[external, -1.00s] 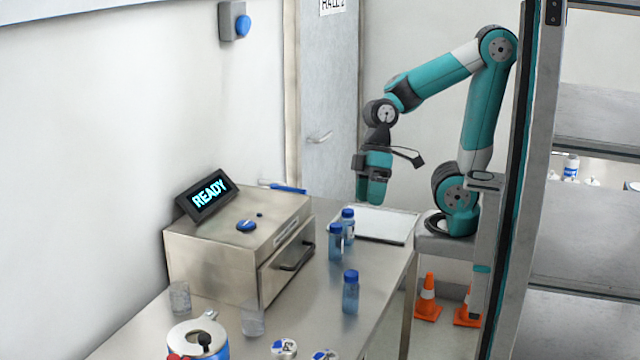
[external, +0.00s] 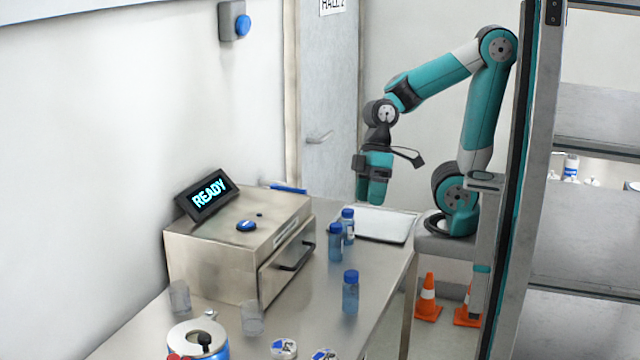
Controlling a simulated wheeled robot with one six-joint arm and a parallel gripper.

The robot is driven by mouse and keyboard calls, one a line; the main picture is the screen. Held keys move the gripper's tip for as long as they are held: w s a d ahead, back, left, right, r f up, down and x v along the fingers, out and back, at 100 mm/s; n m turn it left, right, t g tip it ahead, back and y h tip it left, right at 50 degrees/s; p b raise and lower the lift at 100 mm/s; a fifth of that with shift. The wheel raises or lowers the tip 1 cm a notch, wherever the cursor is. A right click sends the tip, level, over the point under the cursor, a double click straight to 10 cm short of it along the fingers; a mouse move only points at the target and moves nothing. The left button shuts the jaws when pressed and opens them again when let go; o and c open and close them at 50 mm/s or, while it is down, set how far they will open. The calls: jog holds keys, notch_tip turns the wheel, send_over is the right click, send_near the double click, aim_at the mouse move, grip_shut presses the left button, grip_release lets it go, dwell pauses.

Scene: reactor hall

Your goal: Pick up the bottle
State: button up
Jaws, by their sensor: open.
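Three blue bottles with blue caps stand upright on the steel table (external: 215,318). One bottle (external: 350,293) stands alone nearer the camera. A second bottle (external: 335,243) and a third bottle (external: 348,226) stand close together further back, the third partly hidden behind the second. My gripper (external: 372,198) is open and empty, pointing down above the far end of the table, behind and to the right of the bottle pair. Its fingers overlap in this view, so the gap between them does not show.
A steel box with a drawer handle (external: 295,256) and a READY display (external: 208,195) stands left of the bottles. A white tray (external: 385,226) lies below my gripper. Two clear glasses, a blue-white can (external: 213,350) and small lidded jars (external: 284,349) stand in front.

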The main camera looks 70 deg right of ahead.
jog(key=shift+o, duration=0.5)
jog(key=m+h+p, duration=0.4)
jog(key=m+p, duration=0.5)
jog(key=m, duration=0.2)
send_over(352, 286)
jog(key=d, duration=0.2)
notch_tip(352, 286, down, 4)
notch_tip(352, 286, down, 13)
jog(key=shift+w+r+p, duration=0.1)
jog(key=shift+w+p, duration=0.05)
jog(key=shift+p, duration=0.35)
jog(key=shift+w+a+f+p, duration=0.1)
jog(key=shift+f+p, duration=0.45)
jog(key=shift+f, duration=0.75)
jog(key=shift+w+a+f+p, duration=0.1)
jog(key=shift+f+p, duration=0.4)
jog(key=shift+f, duration=0.8)
jog(key=shift+c, duration=0.5)
jog(key=c, duration=0.9)
